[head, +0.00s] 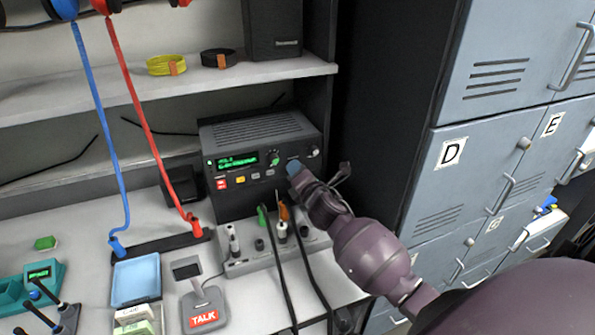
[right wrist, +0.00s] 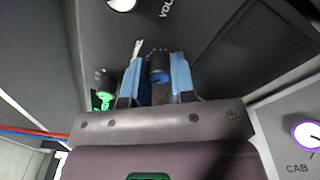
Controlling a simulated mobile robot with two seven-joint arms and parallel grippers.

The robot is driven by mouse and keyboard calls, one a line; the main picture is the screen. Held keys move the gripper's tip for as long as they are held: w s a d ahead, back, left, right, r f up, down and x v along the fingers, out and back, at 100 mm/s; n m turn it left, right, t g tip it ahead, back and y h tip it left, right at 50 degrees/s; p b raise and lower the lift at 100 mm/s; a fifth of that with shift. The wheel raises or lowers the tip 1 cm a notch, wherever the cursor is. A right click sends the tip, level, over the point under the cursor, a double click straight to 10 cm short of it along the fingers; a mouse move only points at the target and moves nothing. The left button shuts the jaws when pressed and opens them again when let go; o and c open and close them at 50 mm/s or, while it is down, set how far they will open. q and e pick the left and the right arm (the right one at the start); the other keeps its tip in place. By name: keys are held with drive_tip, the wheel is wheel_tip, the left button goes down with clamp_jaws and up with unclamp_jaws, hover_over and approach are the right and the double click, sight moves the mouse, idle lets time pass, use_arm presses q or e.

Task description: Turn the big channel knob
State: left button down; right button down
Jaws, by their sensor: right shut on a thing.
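The black radio (head: 262,150) stands on the desk under the shelf, its green display lit. My right gripper (head: 293,167) is at the right part of its front panel. In the right wrist view its two blue fingertips (right wrist: 158,78) are shut around a dark knob with a blue face (right wrist: 158,68), with tick marks around it. Its label cannot be read; in the head view the fingers hide it. A dark knob with green on it (head: 273,158) sits just left of the gripper. A pale knob (head: 313,152) sits to the right. My left gripper is not in view.
A panel with switches and plugs (head: 245,262) lies below the radio, with black cables hanging from it. A TALK unit (head: 203,308) and a blue tray (head: 137,282) are on the desk. Grey lockers (head: 455,157) stand close on the right, and a shelf (head: 190,85) runs above.

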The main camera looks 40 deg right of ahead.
drive_tip(key=m+p, duration=0.1)
drive_tip(key=m, duration=0.7)
drive_tip(key=shift+m, duration=0.4)
drive_tip(key=shift+f, duration=0.1)
idle(0.4)
drive_tip(key=c, duration=1)
unclamp_jaws()
drive_tip(key=shift+o, duration=0.2)
